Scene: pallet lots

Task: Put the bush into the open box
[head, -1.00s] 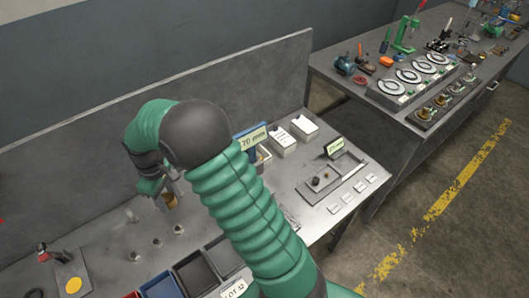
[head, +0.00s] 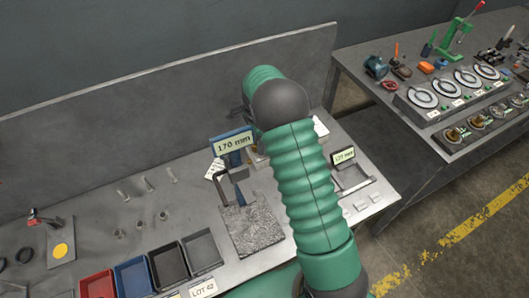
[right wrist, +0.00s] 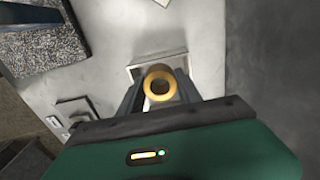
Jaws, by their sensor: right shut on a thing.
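The bush (right wrist: 160,83) is a gold ring with a dark bore, seen end-on in the right wrist view. My right gripper (right wrist: 161,92) is shut on it, one dark finger on each side. Behind the bush is a light-rimmed, square box (right wrist: 180,61), mostly covered by the bush and fingers; I cannot tell how far below it lies. A white box (head: 320,127) shows partly right of my arm. My left gripper is not in view.
A grey textured plate (head: 252,230) lies left of my forearm. Red (head: 98,285), blue (head: 133,277) and dark (head: 169,266) bins line the front. Several small posts stand at left. A tray (head: 352,178) is right of the arm. The back panel rises behind.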

